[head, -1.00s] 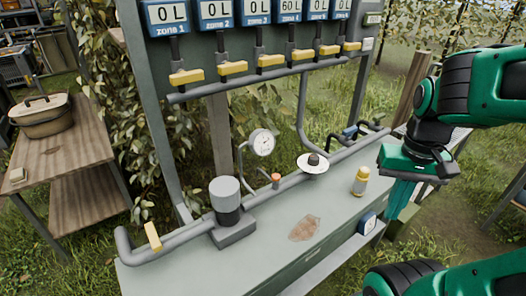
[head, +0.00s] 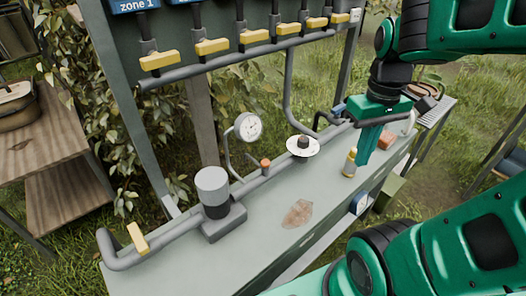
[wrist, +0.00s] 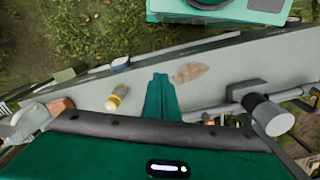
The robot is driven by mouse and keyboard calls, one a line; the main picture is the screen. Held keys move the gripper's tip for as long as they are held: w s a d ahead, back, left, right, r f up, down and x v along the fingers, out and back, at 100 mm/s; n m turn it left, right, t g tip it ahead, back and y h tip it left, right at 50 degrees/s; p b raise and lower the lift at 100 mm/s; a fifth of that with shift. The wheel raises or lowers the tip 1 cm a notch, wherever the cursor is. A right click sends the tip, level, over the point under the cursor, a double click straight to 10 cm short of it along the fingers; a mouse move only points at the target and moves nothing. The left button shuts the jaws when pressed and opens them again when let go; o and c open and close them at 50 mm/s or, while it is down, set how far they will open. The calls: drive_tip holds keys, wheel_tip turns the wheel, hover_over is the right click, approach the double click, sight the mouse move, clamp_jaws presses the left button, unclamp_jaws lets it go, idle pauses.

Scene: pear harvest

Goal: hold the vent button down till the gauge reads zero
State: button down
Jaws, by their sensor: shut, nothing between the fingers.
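The round white gauge (head: 248,126) stands on a thin bent pipe behind the main pipe; its needle is too small to read. A small orange cap (head: 265,166) sits on the pipe just below the gauge. A dark knob on a white disc (head: 303,146) is further right along the pipe. I cannot tell for sure which is the vent button. My gripper (head: 364,160) is shut and empty, pointing down over the bench's right part, right of the disc and apart from it. In the wrist view its fingers (wrist: 160,98) are together, with the orange cap (wrist: 210,122) to their right.
A yellow-capped bottle (head: 350,162) stands close beside my gripper. A grey cylinder (head: 212,190) stands on the pipe at left. Yellow valve handles (head: 212,46) line the rail above. A brown patch (head: 297,213) marks the otherwise clear bench front (head: 255,238).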

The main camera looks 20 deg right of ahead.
drive_tip(key=w+a+r+n, duration=0.2)
drive_tip(key=w+a+n, duration=0.1)
drive_tip(key=w+n, duration=0.4)
wheel_tip(320, 180, up, 2)
drive_tip(key=r+n, duration=0.1)
drive_tip(key=n, duration=1.5)
hover_over(265, 161)
drive_tip(key=shift+w+a+f, duration=0.15)
drive_tip(key=shift+w+f, duration=0.1)
drive_tip(key=shift+w, duration=0.2)
drive_tip(key=f, duration=1.4)
drive_tip(key=shift+s, duration=0.4)
